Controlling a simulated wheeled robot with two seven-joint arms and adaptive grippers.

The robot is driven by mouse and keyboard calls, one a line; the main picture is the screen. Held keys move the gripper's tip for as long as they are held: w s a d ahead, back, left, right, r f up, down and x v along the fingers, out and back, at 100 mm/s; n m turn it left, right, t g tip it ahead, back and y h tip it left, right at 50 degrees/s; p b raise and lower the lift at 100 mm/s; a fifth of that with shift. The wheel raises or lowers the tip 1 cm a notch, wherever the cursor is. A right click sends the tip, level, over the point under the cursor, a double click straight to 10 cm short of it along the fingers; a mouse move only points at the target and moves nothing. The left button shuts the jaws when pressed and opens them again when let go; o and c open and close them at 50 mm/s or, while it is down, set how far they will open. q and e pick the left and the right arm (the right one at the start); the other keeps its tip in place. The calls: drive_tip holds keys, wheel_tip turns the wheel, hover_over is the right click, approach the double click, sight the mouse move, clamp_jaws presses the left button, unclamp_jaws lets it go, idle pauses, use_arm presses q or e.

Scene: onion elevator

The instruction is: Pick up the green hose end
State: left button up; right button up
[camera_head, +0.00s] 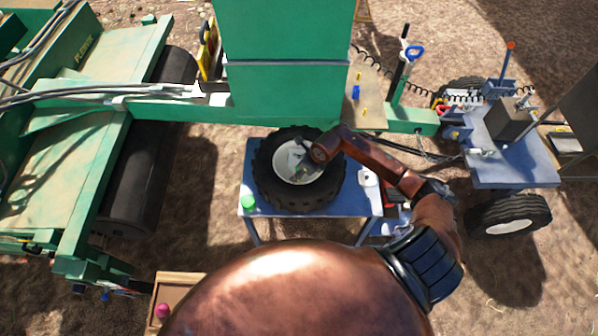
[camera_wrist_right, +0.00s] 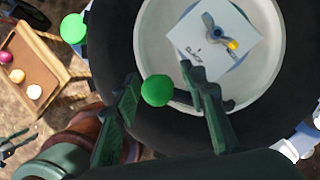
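My right gripper (camera_head: 301,163) reaches in from the right over the tyre on the blue table. In the right wrist view its two dark green fingers (camera_wrist_right: 160,82) are spread apart. A round green ball-like end (camera_wrist_right: 157,90) shows between the fingers, with a gap on each side. A dark piece runs right from it, partly behind the right finger; I take this as the hose end, but cannot be sure. A second green round thing (camera_wrist_right: 73,28) is at the upper left, and it also shows on the table's left corner (camera_head: 248,202).
The black tyre (camera_head: 268,184) with a white rim (camera_wrist_right: 158,40) lies on the blue table (camera_head: 345,203). A white card (camera_wrist_right: 195,42) is inside the rim. A wooden tray (camera_wrist_right: 42,52) with several balls stands left. Green machinery (camera_head: 285,90) rises behind; a blue cart (camera_head: 512,165) is right.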

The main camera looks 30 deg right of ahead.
drive_tip(key=shift+c, duration=0.4)
clamp_jaws()
drive_tip(key=shift+r, duration=0.1)
drive_tip(key=shift+r, duration=0.45)
wheel_tip(320, 180, up, 2)
drive_tip(key=shift+r, duration=0.2)
drive_tip(key=s+a+r+b, duration=0.1)
drive_tip(key=s+r, duration=0.8)
drive_tip(key=s, duration=0.5)
drive_tip(key=shift+r, duration=0.3)
drive_tip(key=shift+a, duration=0.1)
